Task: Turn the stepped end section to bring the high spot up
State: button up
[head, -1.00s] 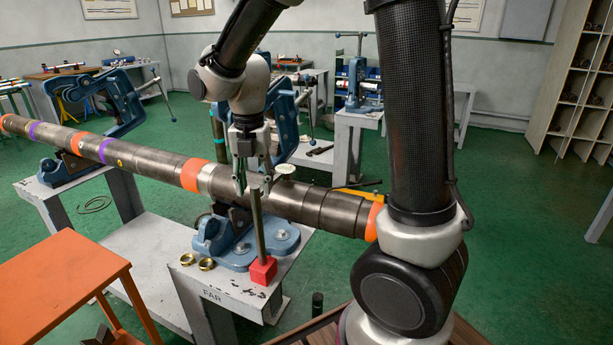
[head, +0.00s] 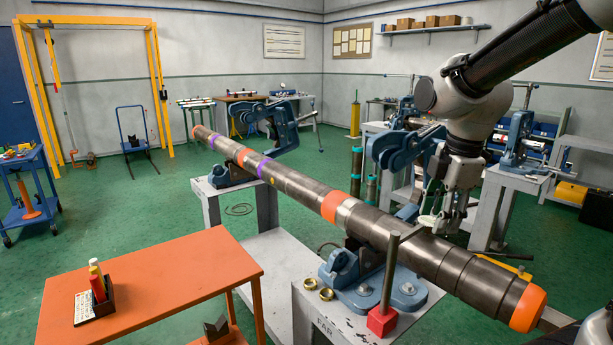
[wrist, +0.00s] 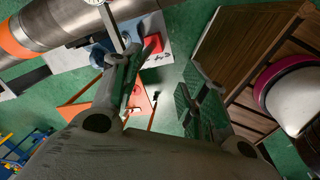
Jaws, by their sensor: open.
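A long dark steel pipe (head: 296,192) with orange and purple bands lies across two blue vises. Its stepped end section (head: 455,262) extends to the lower right and ends in an orange band (head: 528,308). A gauge stand with a thin post (head: 389,275) and red base (head: 381,321) stands in front of the pipe. Part of its white dial (wrist: 99,2) shows at the top of the wrist view. My gripper (head: 446,215) is open and empty, at the pipe's far side in the picture, right of the post. Its fingers (wrist: 168,75) are spread over floor, with the pipe at upper left.
The near vise (head: 405,294) sits on a grey stand marked FAR, with two brass rings (head: 318,289) beside it. An orange table (head: 150,285) stands at front left, holding a small rack (head: 94,300).

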jog(key=s+d+r+m+t, duration=0.1)
jog(key=s+d+m, duration=0.3)
jog(key=m, duration=0.5)
jog(key=s+d+r+m+t, duration=0.1)
jog(key=s+d+m, duration=0.3)
jog(key=s+m, duration=0.5)
jog(key=shift+s+r+m+t+h, duration=0.25)
jog(key=shift+r+m+t+h, duration=0.05)
jog(key=shift+r, duration=0.55)
jog(key=shift+d, duration=0.1)
